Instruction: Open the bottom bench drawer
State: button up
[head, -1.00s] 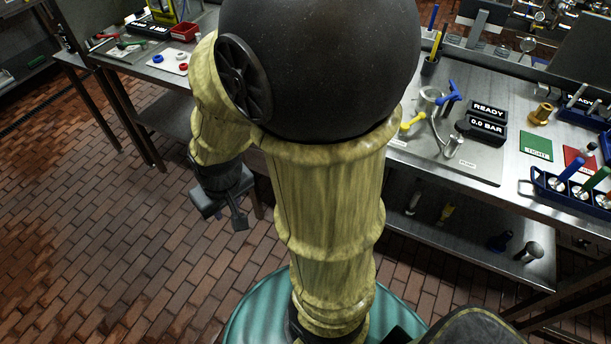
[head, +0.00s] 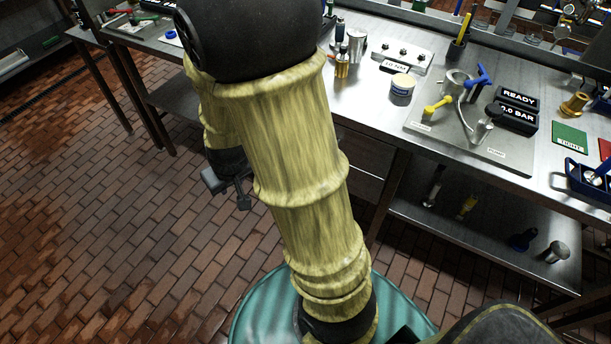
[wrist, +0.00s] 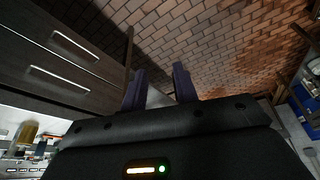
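In the wrist view two dark drawer fronts with pale bar handles fill the upper left. The view is upside down, with the bench top low in the picture, so the upper front is the bottom drawer (wrist: 98,65) with its handle (wrist: 75,45). The other handle (wrist: 58,78) belongs to the drawer above it. Both drawers look shut. My gripper (wrist: 160,72) is open and empty, its two dark fingers apart, to the right of the handles and not touching them. In the head view my gripper (head: 232,188) hangs left of the bench, and my arm hides part of the drawer fronts (head: 362,185).
The steel bench top (head: 385,115) carries a pump plate (head: 470,135), a tub (head: 402,87) and tools. A lower shelf (head: 480,235) to the right holds several small parts. Table legs (head: 115,95) stand at the left. The brick floor (head: 130,230) between is clear.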

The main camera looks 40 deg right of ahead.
jog(key=w+d+f+n+h+b, duration=0.1)
jog(key=w+d+f+h+b, duration=0.1)
jog(key=d+f+h+b, duration=0.2)
jog(key=w+d+f+n+t+h+b, duration=0.1)
jog(key=d+f+h+b, duration=0.4)
jog(key=f+b, duration=0.5)
jog(key=w+d+f+n+h+b, duration=0.2)
jog(key=w+d+f+h+b, duration=0.2)
jog(key=f, duration=1.2)
jog(key=d+h+b, duration=0.1)
jog(key=d+b, duration=0.2)
jog(key=d, duration=0.1)
jog(key=shift+w+f+t, duration=0.2)
jog(key=shift+w+t, duration=0.1)
jog(key=shift+t, duration=0.1)
jog(key=shift+d, duration=0.2)
jog(key=b+x, duration=0.4)
jog(key=x, duration=1.2)
jog(key=shift+w+d+b, duration=0.25)
jog(key=shift+b, duration=0.05)
jog(key=shift+d, duration=0.35)
jog(key=shift+r, duration=0.1)
